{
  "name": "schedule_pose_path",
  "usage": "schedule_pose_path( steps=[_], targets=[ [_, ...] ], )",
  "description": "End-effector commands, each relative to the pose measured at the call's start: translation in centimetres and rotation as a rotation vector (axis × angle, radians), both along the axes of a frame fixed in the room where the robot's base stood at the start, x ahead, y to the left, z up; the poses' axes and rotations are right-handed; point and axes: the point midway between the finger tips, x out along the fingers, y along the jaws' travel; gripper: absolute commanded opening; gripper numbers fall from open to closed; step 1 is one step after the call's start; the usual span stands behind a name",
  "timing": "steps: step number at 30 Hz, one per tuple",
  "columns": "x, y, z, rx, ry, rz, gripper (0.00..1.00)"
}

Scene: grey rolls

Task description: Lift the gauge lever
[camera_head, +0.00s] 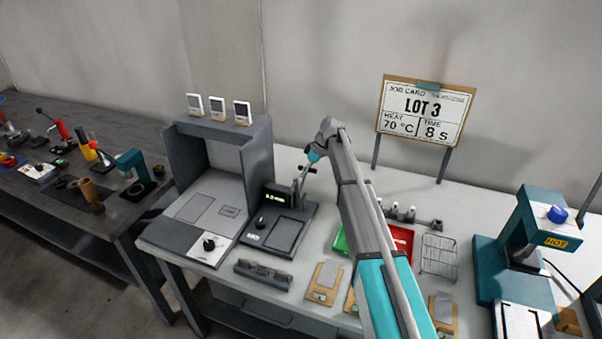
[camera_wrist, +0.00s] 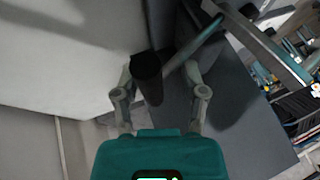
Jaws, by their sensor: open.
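The gauge (camera_head: 276,231) is a dark grey unit with a small green-lit display on the bench, left of my arm. Its lever (camera_head: 312,170) ends in a black grip beside my gripper (camera_head: 300,181). In the wrist view, the lever's black knob (camera_wrist: 147,68) and its grey rod (camera_wrist: 193,44) lie between the fingers of my gripper (camera_wrist: 161,74). The fingers are spread apart. I cannot tell whether either touches the knob. My arm hides part of the bench right of the gauge.
A grey booth (camera_head: 217,147) stands left of the gauge. A job card board (camera_head: 425,112) stands behind. A green bin (camera_head: 340,239), a red bin (camera_head: 402,237), a wire rack (camera_head: 439,255) and a teal press (camera_head: 541,225) lie to the right. A dark holder (camera_head: 262,275) is in front.

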Motion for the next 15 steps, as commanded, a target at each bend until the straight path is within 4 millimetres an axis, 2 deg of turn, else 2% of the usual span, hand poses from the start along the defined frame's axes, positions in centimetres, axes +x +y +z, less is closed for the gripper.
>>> schedule_pose_path(
  steps=[1, 15],
  targets=[
    [0.4, -1.0, 0.1, -0.014, -0.001, -0.004, 0.48],
    [2.2, -2.1, 1.1, -0.011, -0.005, -0.005, 0.48]
  ],
)
